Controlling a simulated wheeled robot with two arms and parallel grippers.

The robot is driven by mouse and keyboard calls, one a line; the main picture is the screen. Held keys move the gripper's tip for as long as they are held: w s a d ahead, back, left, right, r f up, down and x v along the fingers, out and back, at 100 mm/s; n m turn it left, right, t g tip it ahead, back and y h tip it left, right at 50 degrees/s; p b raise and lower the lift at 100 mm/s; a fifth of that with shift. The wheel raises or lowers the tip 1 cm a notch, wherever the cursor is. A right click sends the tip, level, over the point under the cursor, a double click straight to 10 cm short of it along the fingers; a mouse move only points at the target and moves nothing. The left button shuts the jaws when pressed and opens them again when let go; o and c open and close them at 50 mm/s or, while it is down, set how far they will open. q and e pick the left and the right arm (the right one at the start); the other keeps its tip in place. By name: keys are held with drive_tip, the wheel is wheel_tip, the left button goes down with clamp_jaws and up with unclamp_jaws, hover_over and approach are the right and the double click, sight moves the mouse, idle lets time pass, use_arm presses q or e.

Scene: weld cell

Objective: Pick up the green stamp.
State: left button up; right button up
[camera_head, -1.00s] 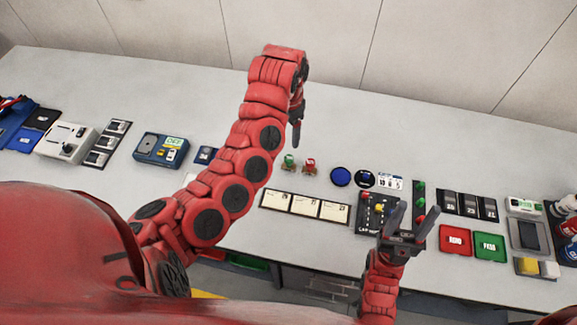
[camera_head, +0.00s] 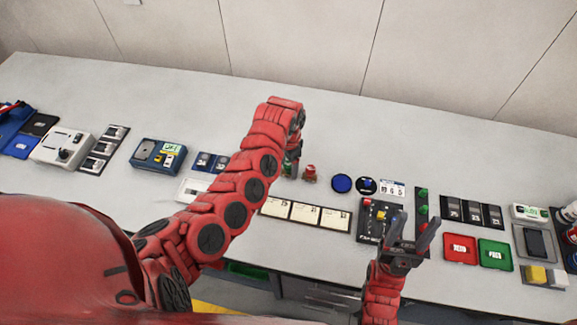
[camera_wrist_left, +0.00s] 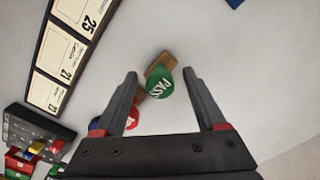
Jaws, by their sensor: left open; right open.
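The green stamp (camera_head: 288,168) stands on the table, partly hidden by my left gripper in the head view. In the left wrist view the green stamp (camera_wrist_left: 160,84) shows its round green top marked PASS and a brown base. My left gripper (camera_head: 295,152) is open above it. In the left wrist view its fingertips (camera_wrist_left: 160,73) lie either side of the stamp, with gaps showing and no grip on it.
A red stamp (camera_head: 310,173) stands just right of the green one; in the wrist view it is partly hidden behind a finger. A strip of cards (camera_head: 305,213) lies in front, and a blue disc (camera_head: 342,183) lies to the right. The table behind the stamps is clear.

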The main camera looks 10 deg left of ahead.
sight(290, 165)
use_arm(q)
drive_tip(key=shift+f, duration=0.1)
clamp_jaws()
idle(0.5)
drive_tip(key=shift+w+r+b, duration=0.1)
drive_tip(key=shift+r+b, duration=0.5)
drive_tip(key=shift+b, duration=0.1)
drive_tip(key=shift+s+d+r+b, duration=0.15)
drive_tip(key=shift+r+b, duration=0.1)
drive_tip(key=shift+r, duration=0.4)
drive_tip(key=shift+s+d+r+b, duration=0.1)
drive_tip(key=shift+r+b, duration=0.1)
drive_tip(key=shift+r, duration=0.4)
drive_tip(key=s, duration=0.1)
drive_tip(key=s+b, duration=0.1)
drive_tip(key=s, duration=0.1)
drive_tip(key=s+a, duration=0.1)
drive_tip(key=s, duration=0.1)
drive_tip(key=shift+s, duration=0.2)
drive_tip(key=s, duration=0.2)
drive_tip(key=s+a, duration=0.1)
drive_tip(key=s, duration=0.2)
drive_tip(key=s+r, duration=0.1)
drive_tip(key=s, duration=0.2)
drive_tip(key=shift+s+a+r+p, duration=0.1)
drive_tip(key=shift+s+a+p, duration=0.1)
drive_tip(key=shift+p, duration=0.15)
drive_tip(key=shift+s+a, duration=0.15)
drive_tip(key=shift+s, duration=0.75)
